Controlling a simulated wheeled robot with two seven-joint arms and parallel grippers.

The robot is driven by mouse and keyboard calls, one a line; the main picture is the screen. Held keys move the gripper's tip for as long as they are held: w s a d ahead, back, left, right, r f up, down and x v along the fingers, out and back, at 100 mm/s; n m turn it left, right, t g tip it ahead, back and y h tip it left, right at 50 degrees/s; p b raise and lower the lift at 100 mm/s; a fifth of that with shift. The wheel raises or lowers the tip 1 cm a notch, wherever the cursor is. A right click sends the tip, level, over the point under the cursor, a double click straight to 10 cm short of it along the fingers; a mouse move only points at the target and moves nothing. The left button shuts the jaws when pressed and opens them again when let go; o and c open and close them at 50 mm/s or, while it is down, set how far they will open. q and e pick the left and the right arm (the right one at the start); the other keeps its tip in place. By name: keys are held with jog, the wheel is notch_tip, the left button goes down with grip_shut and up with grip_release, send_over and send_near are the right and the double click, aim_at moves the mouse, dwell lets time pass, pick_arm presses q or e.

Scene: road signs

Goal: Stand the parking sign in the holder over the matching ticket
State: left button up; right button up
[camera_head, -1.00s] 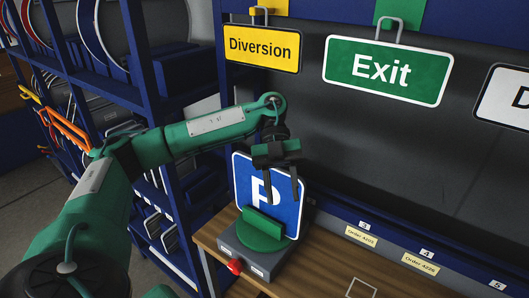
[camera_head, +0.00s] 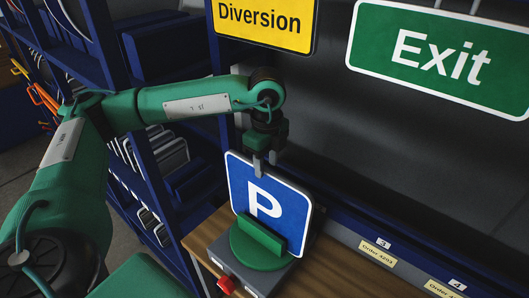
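The parking sign (camera_head: 290,204), a blue square with a white P, stands tilted behind a green block on a round green turntable (camera_head: 240,250). My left gripper (camera_head: 265,170) points down at the sign's top edge. Its two fingertips are close to that edge, with a narrow gap between them; I cannot tell whether they grip it. Paper tickets lie along the blue rail: one reads Order 4203 (camera_head: 378,254) by number 3, another (camera_head: 444,290) by number 4 is cut off by the frame. My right gripper is not in view.
A yellow Diversion sign (camera_head: 264,20) and a green Exit sign (camera_head: 440,57) hang on the dark back panel. The turntable sits on a grey base with a red knob (camera_head: 227,285) on a wooden bench (camera_head: 335,275). Blue shelving stands at the left.

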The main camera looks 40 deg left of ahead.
aim_at(266, 181)
pick_arm(q)
jog(key=f+p, duration=0.1)
jog(key=f, duration=0.2)
jog(key=shift+s+d+f+p, duration=0.1)
jog(key=shift+s+f+p, duration=0.05)
jog(key=shift+s+p, duration=0.25)
jog(key=f, duration=0.2)
jog(key=f+p, duration=0.1)
jog(key=shift+w+f, duration=0.1)
jog(key=shift+w, duration=0.15)
jog(key=shift+c, duration=0.2)
grip_shut()
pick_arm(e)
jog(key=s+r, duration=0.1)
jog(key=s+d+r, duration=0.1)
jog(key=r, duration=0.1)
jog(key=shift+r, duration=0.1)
